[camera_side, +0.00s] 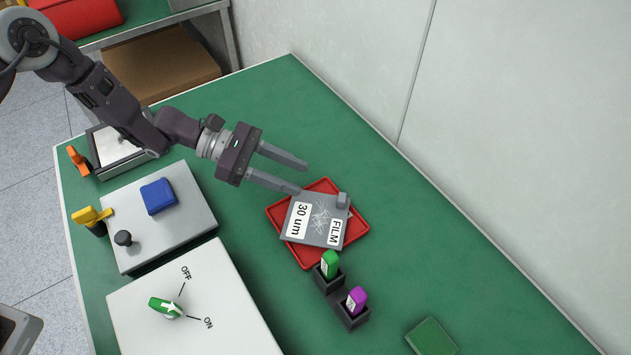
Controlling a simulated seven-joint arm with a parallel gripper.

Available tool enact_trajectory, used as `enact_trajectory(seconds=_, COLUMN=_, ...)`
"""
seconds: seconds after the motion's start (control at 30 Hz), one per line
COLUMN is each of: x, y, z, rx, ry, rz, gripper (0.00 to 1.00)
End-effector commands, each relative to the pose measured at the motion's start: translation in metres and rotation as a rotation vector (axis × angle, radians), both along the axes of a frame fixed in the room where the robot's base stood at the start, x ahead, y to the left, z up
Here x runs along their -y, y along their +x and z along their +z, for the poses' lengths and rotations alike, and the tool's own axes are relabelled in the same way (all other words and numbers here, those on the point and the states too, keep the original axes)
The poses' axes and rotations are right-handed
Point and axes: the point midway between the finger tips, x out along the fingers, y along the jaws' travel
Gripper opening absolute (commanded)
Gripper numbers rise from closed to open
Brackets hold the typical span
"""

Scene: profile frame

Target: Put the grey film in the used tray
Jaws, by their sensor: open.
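The grey film (317,220) is a flat square sheet with white labels reading "30 um" and "FILM", crack-like marks in its middle and a small grey block at its upper right corner. It lies on a red tray (353,238), turned a little against it, and covers most of the tray's floor. No lettering on the tray shows. My gripper (304,179) is open and empty, just up and left of the film. Its near fingertip appears close to the film's upper left edge; I cannot tell the height gap.
Green (330,264) and purple (356,300) items stand in dark holders below the tray. A white switch box (200,310), a grey box with a blue block (158,196) and a framed panel (110,148) are left. The green table is clear at upper right.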

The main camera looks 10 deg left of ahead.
Motion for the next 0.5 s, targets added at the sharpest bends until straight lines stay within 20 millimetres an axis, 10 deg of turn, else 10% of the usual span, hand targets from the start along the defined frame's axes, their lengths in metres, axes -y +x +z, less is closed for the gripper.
enact_trajectory(seconds=0.37, x=-0.006, y=-0.001, z=0.010, rx=0.019, ry=0.004, rz=-0.016, gripper=0.43)
enact_trajectory(seconds=0.5, x=-0.016, y=-0.015, z=0.080, rx=0.222, ry=0.065, rz=-0.180, gripper=0.43)
